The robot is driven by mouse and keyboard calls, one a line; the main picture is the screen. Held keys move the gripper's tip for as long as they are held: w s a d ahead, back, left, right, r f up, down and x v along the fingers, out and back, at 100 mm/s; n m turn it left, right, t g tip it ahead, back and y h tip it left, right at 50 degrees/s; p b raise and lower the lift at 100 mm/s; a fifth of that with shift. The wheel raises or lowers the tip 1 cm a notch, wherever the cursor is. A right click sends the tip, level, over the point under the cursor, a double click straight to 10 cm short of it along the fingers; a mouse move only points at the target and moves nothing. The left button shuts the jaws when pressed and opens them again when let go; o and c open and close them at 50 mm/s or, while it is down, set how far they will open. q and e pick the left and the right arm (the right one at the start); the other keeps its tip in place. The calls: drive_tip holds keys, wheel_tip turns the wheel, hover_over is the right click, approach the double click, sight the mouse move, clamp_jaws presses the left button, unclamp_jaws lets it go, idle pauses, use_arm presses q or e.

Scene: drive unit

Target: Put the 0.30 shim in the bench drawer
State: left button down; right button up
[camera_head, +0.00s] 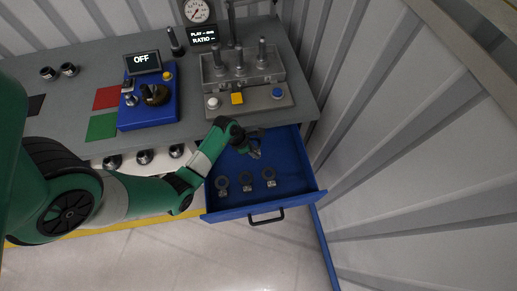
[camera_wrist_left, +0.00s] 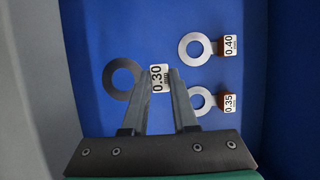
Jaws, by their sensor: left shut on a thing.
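My left gripper (camera_head: 255,149) is over the open blue bench drawer (camera_head: 290,150), toward its back. In the left wrist view its fingers (camera_wrist_left: 157,76) are shut on the tag of the 0.30 shim (camera_wrist_left: 122,78), a grey ring with a white label. The ring sticks out to the left of the fingers, over the blue drawer floor; whether it touches the floor I cannot tell. The 0.40 shim (camera_wrist_left: 197,48) and 0.35 shim (camera_wrist_left: 200,101) lie to the right of the fingers. My right gripper is not in view.
The grey bench top (camera_head: 80,75) holds a blue unit (camera_head: 165,110) and a grey fixture (camera_head: 250,100). A corrugated wall (camera_head: 400,150) stands to the right.

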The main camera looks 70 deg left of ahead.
sight(258, 151)
use_arm(q)
drive_tip(key=w+f, duration=0.1)
drive_tip(key=w+a+f+b, duration=0.1)
drive_tip(key=f, duration=0.1)
drive_tip(key=shift+a, duration=0.15)
wheel_tip(258, 151, down, 3)
drive_tip(key=shift+w+a+r+b, duration=0.1)
drive_tip(key=shift+w+a+b, duration=0.05)
drive_tip(key=shift+b, duration=0.85)
drive_tip(key=shift+f, duration=0.35)
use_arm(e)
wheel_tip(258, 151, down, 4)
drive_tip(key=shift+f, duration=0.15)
use_arm(q)
drive_tip(key=shift+f, duration=0.1)
drive_tip(key=c, duration=0.7)
unclamp_jaws()
